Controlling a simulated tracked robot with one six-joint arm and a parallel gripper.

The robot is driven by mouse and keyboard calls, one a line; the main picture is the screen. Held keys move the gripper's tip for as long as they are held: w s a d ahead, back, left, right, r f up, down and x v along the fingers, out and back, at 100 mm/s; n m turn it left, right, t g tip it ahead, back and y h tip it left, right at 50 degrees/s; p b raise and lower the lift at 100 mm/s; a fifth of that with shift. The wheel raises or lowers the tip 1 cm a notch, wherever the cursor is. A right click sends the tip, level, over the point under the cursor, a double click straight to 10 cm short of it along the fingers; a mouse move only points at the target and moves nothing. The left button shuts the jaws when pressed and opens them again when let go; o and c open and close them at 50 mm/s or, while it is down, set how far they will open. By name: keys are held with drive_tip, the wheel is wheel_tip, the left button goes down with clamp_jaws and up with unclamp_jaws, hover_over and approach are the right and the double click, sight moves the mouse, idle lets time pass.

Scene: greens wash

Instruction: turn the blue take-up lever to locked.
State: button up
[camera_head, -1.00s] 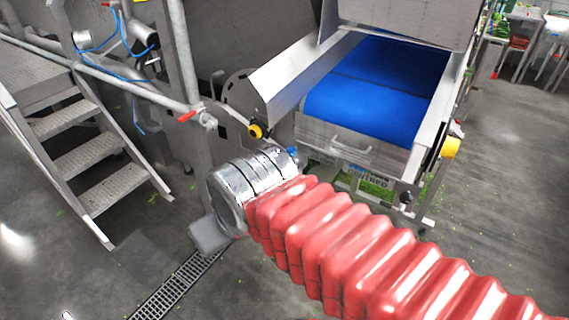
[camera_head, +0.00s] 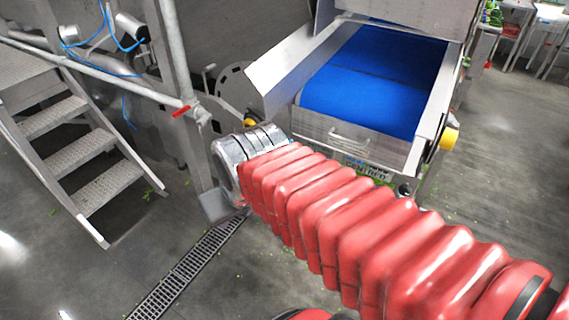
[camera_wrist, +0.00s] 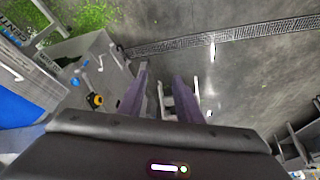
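My gripper (camera_wrist: 160,95) shows in the wrist view as two purple fingers standing apart, with nothing held between them. In the head view my red-sleeved arm reaches toward the front left of the conveyor machine, and the gripper itself is hidden behind the silver wrist. A small blue part (camera_wrist: 75,82) sits on the grey machine side to the left of the fingers in the wrist view. It may be the take-up lever, but it is too small to tell its setting. A black and yellow knob (camera_wrist: 95,100) is close by it, apart from the fingers.
The blue conveyor belt (camera_head: 365,85) lies beyond my arm. Metal steps (camera_head: 75,150) and a rail with a red handle (camera_head: 181,111) stand left. A yellow button housing (camera_head: 450,138) is at right. A floor drain (camera_head: 185,270) crosses open floor with scattered leaves.

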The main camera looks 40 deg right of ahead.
drive_tip(key=w+d+f+m+t+h, duration=0.1)
drive_tip(key=w+d+f, duration=0.7)
drive_tip(key=d, duration=0.3)
drive_tip(key=w+d+f+t+h, duration=0.1)
drive_tip(key=w+d+f+t, duration=0.1)
drive_tip(key=w+d+f, duration=0.7)
drive_tip(key=w+d+f+m+t+h, duration=0.1)
drive_tip(key=w+d+f+h, duration=0.1)
drive_tip(key=w+d+f, duration=0.75)
drive_tip(key=s+d+f+t, duration=0.5)
drive_tip(key=d+f+t, duration=0.3)
drive_tip(key=shift+d+f, duration=0.35)
drive_tip(key=shift+w, duration=0.1)
drive_tip(key=x, duration=1.3)
drive_tip(key=shift+w, duration=0.35)
drive_tip(key=shift+r, duration=0.1)
drive_tip(key=shift+c, duration=0.4)
clamp_jaws()
